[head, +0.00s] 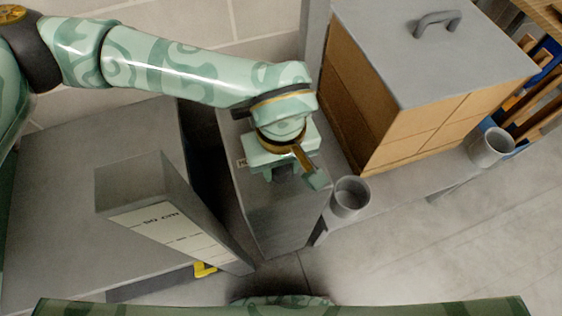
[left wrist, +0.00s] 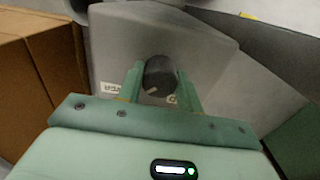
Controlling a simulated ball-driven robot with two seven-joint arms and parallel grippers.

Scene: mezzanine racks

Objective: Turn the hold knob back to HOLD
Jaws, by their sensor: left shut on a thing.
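The hold knob (left wrist: 160,76) is a dark round knob on a grey sloped box, seen in the left wrist view between my left gripper's two green fingers. A pale mark on the knob points to the lower left in that view. A small white label (left wrist: 110,88) lies to its left; another, right of the mark, is mostly hidden by a finger. My left gripper (left wrist: 161,86) is shut on the knob. In the head view the gripper (head: 284,176) reaches down onto the grey box (head: 285,222), hiding the knob. A label starting "HO" (head: 242,163) shows beside it. My right gripper is out of view.
A cardboard box with a grey handled lid (head: 430,50) stands close right of the knob's box. A grey cup (head: 349,197) stands near the gripper, another (head: 491,147) farther right. A grey upright box with a printed white face (head: 160,222) stands left. Floor is clear at lower right.

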